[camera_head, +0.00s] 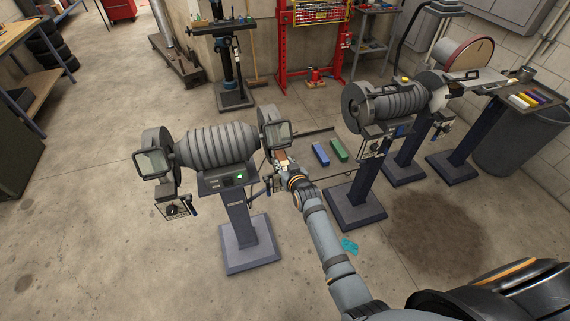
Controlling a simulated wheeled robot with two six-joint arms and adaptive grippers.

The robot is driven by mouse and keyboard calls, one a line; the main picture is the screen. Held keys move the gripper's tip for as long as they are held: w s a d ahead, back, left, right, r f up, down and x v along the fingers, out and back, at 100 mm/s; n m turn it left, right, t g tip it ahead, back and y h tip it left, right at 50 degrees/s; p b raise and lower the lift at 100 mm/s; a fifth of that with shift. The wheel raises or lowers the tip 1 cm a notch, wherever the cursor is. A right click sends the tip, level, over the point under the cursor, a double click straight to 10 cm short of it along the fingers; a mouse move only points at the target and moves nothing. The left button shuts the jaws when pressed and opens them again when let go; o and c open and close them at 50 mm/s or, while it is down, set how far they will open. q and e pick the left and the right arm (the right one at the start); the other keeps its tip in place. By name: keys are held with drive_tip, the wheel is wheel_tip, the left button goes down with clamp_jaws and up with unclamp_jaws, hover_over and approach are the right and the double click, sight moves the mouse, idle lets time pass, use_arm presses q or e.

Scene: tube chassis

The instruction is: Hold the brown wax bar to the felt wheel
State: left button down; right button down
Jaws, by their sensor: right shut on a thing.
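My right gripper (284,165) reaches up from the lower right to the right end of the near-left grinder (217,145). It is shut on a small brown piece, which looks like the brown wax bar (279,156), just below that end's guard. Whether the bar touches a wheel there cannot be told; the guard and gripper hide the gap. A pale wheel (440,98), possibly the felt wheel, shows at the right end of the second machine (392,104), well apart from the gripper. My left gripper is not in view.
A blue bar (321,154) and a green bar (338,150) lie right of my gripper. A tray (544,92) with several coloured bars stands at the far right, by a grey bin (511,143). A teal scrap (349,246) lies on the floor. Floor at the front left is clear.

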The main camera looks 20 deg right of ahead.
drive_tip(key=shift+r, duration=0.1)
idle(0.7)
drive_tip(key=shift+s+p, duration=0.15)
drive_tip(key=shift+p, duration=0.35)
drive_tip(key=s+p, duration=0.5)
drive_tip(key=s, duration=0.2)
drive_tip(key=shift+s+d, duration=0.15)
drive_tip(key=shift+s, duration=0.2)
